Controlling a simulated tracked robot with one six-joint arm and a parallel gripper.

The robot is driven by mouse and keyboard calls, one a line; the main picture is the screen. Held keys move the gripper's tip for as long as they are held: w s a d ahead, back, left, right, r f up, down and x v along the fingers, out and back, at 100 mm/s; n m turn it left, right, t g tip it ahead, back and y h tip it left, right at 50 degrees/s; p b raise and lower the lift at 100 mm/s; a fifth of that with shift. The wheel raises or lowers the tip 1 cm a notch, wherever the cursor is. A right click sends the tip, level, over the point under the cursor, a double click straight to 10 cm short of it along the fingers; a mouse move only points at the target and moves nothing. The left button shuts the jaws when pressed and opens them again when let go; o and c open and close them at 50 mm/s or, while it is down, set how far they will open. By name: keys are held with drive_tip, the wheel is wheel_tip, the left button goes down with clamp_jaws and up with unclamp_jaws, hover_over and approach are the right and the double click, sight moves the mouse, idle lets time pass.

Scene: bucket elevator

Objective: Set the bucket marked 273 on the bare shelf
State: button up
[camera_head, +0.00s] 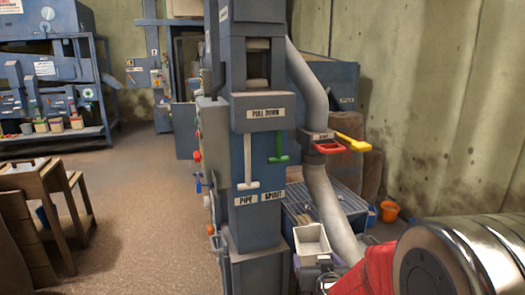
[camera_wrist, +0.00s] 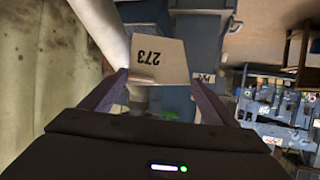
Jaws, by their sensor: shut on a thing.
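The pale bucket marked 273 (camera_wrist: 158,62) is between the two fingers of my gripper (camera_wrist: 158,82) in the wrist view, its number upside down there. My gripper is shut on it. In the head view the pale bucket (camera_head: 311,241) is held up, open top showing, just right of the blue elevator column (camera_head: 257,150); its number cannot be read there. A blue shelf unit (camera_head: 75,137) stands at the far left, with several small buckets (camera_head: 58,124) on it. I cannot tell which shelf is the bare one.
A grey pipe (camera_head: 318,190) runs down close behind the bucket, with red (camera_head: 328,147) and yellow (camera_head: 353,142) handles. A green handle (camera_head: 278,150) is on the column. A wooden stand (camera_head: 40,185) is at left. An orange bucket (camera_head: 389,211) is by the wall. Open floor lies left of the column.

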drive_tip(key=s+d+r+m+g+h, duration=0.1)
drive_tip(key=s+d+r+m+h, duration=0.2)
drive_tip(key=d, duration=0.9)
drive_tip(key=s+d+r+m+g+h, duration=0.2)
drive_tip(key=s+d+r+m+h, duration=0.1)
drive_tip(key=s+d, duration=0.6)
drive_tip(key=s+d+r+m+g+h, duration=0.1)
drive_tip(key=s+d+r+m+h, duration=0.2)
drive_tip(key=d, duration=1.3)
drive_tip(key=s+h, duration=0.1)
drive_tip(key=s, duration=0.2)
drive_tip(key=shift+m+g, duration=0.3)
drive_tip(key=shift+m, duration=0.1)
drive_tip(key=shift+s+d+f, duration=0.1)
drive_tip(key=shift+s, duration=0.1)
